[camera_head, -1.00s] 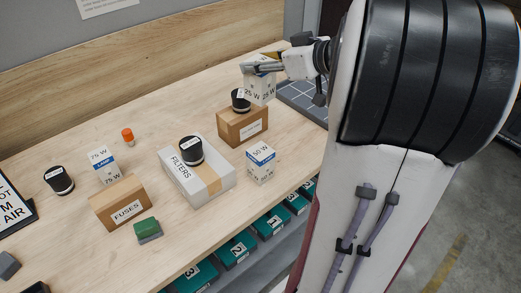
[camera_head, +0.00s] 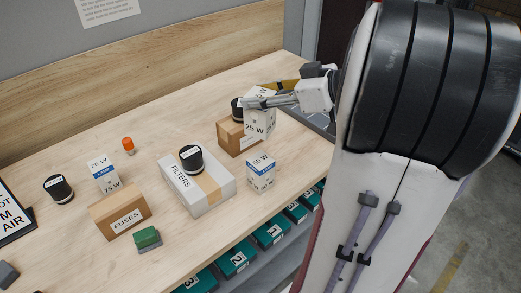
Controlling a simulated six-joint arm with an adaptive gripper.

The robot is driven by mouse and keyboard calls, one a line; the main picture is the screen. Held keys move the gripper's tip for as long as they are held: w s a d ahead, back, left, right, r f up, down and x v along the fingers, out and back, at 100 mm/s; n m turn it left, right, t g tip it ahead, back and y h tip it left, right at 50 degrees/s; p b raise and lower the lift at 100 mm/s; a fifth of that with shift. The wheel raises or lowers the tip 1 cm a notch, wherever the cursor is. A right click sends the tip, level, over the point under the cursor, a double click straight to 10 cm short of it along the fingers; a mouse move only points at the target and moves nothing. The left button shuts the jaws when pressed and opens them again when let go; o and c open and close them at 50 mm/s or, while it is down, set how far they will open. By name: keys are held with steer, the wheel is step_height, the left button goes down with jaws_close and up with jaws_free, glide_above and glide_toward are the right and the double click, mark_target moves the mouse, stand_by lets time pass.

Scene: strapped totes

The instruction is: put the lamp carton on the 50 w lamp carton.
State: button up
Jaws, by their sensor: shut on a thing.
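My gripper (camera_head: 258,103) is shut on a white lamp carton (camera_head: 260,122) marked 25 W. It holds the carton upright in the air, in front of a brown box and behind the 50 W carton as the picture shows it. The 50 W lamp carton (camera_head: 261,173), white with a blue band, stands upright on the wooden bench near its front edge. Its top looks bare. The held carton appears above and apart from it. The lower part of the held carton is in view; its top is partly covered by the gripper fingers.
The brown box (camera_head: 231,140) with a black-lidded jar (camera_head: 238,108) stands close behind the held carton. Left of the 50 W carton lies the FILTERS box (camera_head: 215,199) with a black jar (camera_head: 191,158) on it. A 75 W carton (camera_head: 103,173) and FUSES box (camera_head: 121,212) stand farther left.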

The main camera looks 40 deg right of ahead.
mark_target(271, 129)
steer(key=shift+f, duration=3)
steer(key=shift+f, duration=1.9)
steer(key=shift+f, duration=0.1)
steer(key=o, duration=1.1)
steer(key=shift+o, duration=0.2)
steer(key=shift+s, duration=0.1)
steer(key=v, duration=1.2)
